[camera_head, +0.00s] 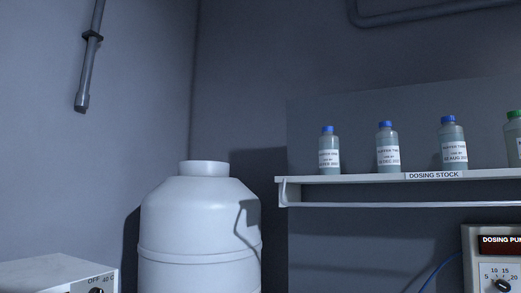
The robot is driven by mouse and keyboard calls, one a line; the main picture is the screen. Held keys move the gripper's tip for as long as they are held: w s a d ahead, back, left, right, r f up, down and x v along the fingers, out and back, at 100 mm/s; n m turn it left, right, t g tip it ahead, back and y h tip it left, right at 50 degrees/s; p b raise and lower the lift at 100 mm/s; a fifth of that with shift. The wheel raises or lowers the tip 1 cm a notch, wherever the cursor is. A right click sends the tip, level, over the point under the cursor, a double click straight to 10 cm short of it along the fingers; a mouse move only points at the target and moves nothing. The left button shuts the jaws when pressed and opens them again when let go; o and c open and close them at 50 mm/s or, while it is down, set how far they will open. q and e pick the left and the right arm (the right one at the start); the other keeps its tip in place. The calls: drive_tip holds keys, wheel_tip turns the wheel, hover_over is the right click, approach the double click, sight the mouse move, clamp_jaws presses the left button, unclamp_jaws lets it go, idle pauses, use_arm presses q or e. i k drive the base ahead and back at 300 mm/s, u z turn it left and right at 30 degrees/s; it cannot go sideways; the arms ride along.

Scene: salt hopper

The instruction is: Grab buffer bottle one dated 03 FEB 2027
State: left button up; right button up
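Three clear bottles with blue caps and white labels stand upright in a row on the shelf (370,181) at the right. The leftmost bottle (329,141) has a label that appears to read BUFFER ONE, with a use-by date too small to read surely. The middle bottle (387,138) appears to be marked BUFFER TWO. The third bottle (453,133) also has a buffer label with a small, unclear date. Gaps separate the bottles. Neither of my grippers is in view.
A green-capped bottle (514,128) is cut off at the right edge. The shelf front reads DOSING STOCK. A large white drum (199,215) stands left of the shelf. A dosing pump box (480,262) is below right, a white box (55,275) lower left.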

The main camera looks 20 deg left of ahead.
sight(330, 162)
drive_tip(key=z, duration=0.9)
drive_tip(key=i, duration=1.2)
drive_tip(key=u, duration=0.85)
drive_tip(key=i, duration=0.65)
drive_tip(key=u, duration=0.85)
